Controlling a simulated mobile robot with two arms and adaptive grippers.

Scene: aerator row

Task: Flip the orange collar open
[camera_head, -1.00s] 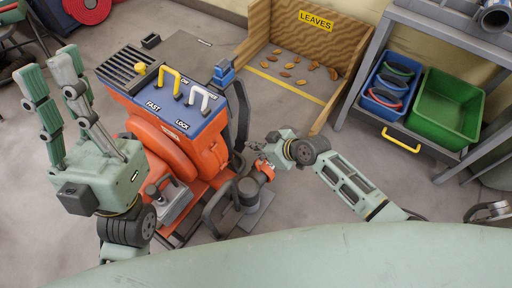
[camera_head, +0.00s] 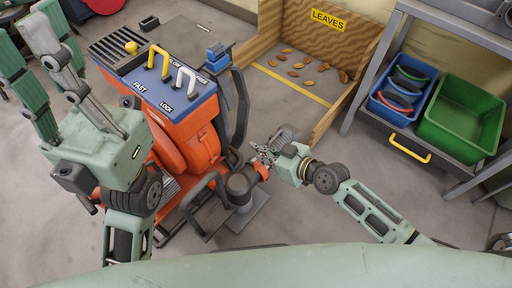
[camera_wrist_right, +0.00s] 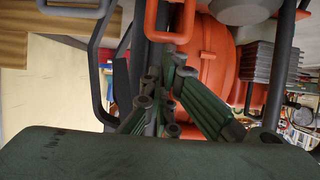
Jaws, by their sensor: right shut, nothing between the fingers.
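The orange collar (camera_head: 262,170) shows as a small orange piece beside a dark grey cylinder (camera_head: 240,185), low on the right side of the orange machine (camera_head: 200,150). My right gripper (camera_head: 262,152) is just above and beside it, shut and empty, and partly hides it. I cannot tell whether they touch. In the right wrist view my gripper's green fingers (camera_wrist_right: 164,92) meet near the middle, with an orange U-shaped piece (camera_wrist_right: 152,28) beyond them, perhaps the collar. My left gripper (camera_head: 28,30) is raised at the left, empty, its fingers spread apart.
The blue panel (camera_head: 165,90) on the machine carries yellow and white handles. Dark bars (camera_head: 240,110) rise beside my right gripper. A wooden bay (camera_head: 335,55) with leaves stands behind. A shelf with a green bin (camera_head: 462,112) is at the right. Floor near the right arm is clear.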

